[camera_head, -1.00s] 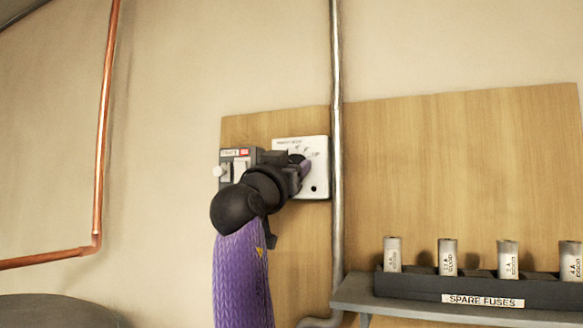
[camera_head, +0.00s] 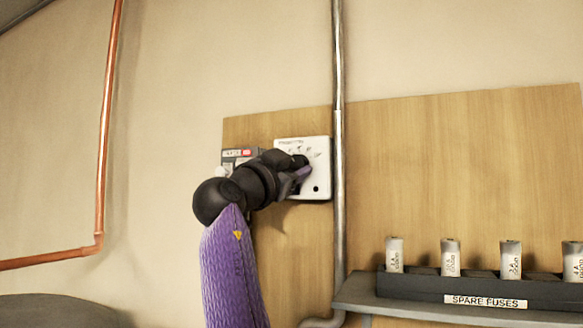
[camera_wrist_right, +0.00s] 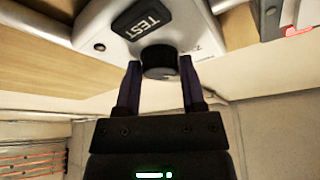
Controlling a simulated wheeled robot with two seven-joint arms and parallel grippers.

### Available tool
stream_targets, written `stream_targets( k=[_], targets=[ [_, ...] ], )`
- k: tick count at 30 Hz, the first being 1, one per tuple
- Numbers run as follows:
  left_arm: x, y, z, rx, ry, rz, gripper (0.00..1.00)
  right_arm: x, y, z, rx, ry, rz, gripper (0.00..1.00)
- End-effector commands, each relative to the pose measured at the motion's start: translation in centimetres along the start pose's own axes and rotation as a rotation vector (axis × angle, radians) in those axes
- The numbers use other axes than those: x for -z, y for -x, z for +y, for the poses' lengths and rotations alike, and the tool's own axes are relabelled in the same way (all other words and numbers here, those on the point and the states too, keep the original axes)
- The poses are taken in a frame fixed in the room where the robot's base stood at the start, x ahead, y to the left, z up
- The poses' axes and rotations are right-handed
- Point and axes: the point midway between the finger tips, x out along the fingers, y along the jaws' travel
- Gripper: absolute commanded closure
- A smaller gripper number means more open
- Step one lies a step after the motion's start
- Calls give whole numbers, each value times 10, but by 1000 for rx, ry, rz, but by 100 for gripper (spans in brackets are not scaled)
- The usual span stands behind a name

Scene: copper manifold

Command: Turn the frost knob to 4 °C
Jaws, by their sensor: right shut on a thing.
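The frost thermostat is a white plate (camera_head: 318,184) on the wooden board, with scale marks around its dial. My right gripper (camera_head: 303,170) reaches it from the left and covers much of the dial. In the right wrist view, the round black frost knob (camera_wrist_right: 160,61) sits between the two fingertips of my right gripper (camera_wrist_right: 160,72), which is shut on it. The white plate also shows there with a dark TEST button (camera_wrist_right: 141,17). I cannot read the knob's setting. My left gripper is not in view.
A grey switch box (camera_head: 230,157) is mounted left of the plate, partly behind my arm. A vertical metal pipe (camera_head: 338,120) runs close to the plate's right edge. A shelf at lower right carries a spare fuses rack (camera_head: 430,284). Copper pipe (camera_head: 104,140) runs at far left.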

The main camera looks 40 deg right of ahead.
Motion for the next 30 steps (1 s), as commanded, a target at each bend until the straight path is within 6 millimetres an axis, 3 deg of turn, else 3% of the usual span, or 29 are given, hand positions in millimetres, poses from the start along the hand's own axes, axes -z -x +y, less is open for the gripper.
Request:
stream_targets(
  k=[8,9,13,22,30],
  targets=[
    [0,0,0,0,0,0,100,2,0,0,2,-1,4,100],
    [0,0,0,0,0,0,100,2,0,0,2,-1,4,42],
    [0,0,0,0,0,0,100,1,0,0,2,-1,3,15],
    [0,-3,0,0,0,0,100,0,3,0,2,0,1,15],
    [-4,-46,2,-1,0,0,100,-5,68,3,4,-3,1,15]
  ],
)
